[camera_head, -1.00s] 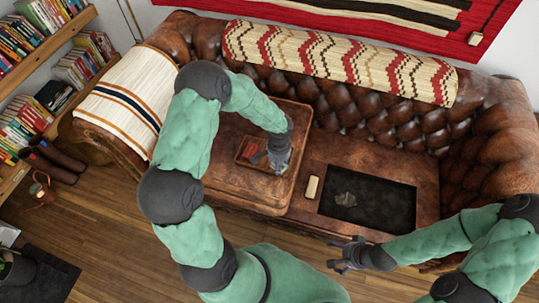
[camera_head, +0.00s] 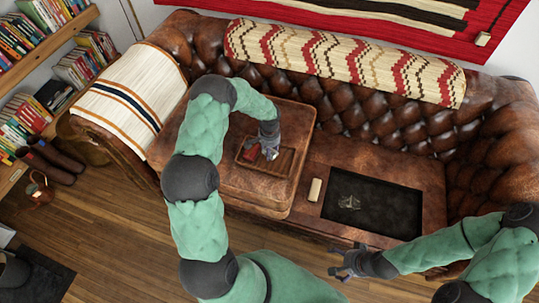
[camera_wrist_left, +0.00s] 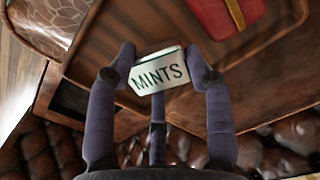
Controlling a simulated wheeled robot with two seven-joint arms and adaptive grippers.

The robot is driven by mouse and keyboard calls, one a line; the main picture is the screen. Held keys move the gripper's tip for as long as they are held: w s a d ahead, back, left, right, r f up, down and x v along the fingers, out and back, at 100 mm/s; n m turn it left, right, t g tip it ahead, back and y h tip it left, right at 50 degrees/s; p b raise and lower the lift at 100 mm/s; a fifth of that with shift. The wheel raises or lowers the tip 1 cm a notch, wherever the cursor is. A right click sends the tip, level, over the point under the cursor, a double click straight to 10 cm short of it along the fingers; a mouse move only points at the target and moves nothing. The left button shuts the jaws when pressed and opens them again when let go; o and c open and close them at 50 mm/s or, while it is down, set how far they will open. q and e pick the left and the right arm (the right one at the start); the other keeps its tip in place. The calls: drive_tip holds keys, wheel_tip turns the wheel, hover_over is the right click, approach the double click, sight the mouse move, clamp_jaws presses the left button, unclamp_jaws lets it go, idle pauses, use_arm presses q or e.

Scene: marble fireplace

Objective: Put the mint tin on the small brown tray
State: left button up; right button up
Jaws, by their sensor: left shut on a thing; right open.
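The mint tin (camera_wrist_left: 160,72), pale with dark "MINTS" lettering, is between the fingertips of my left gripper (camera_wrist_left: 163,72) in the left wrist view. That gripper is shut on it and the tin looks tilted. In the head view my left gripper (camera_head: 268,152) is over the small brown tray (camera_head: 284,163), which lies on the raised leather sofa cushion. The tin is mostly hidden there by the gripper. I cannot tell whether the tin touches the tray. My right gripper (camera_head: 338,260) is open and empty in front of the sofa.
A red box with a yellow band (camera_wrist_left: 215,15) lies in the tray, close to the held tin. A cream block (camera_head: 315,189) and a dark recessed panel (camera_head: 385,208) are to the right on the lower seat. The tray's right part looks bare.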

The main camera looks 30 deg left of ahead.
use_arm(q)
drive_tip(key=shift+d+f+b, duration=0.1)
drive_tip(key=shift+f+b, duration=0.35)
drive_tip(key=shift+f, duration=0.9)
drive_tip(key=shift+f, duration=0.1)
drive_tip(key=o, duration=1)
drive_tip(key=shift+c, duration=0.2)
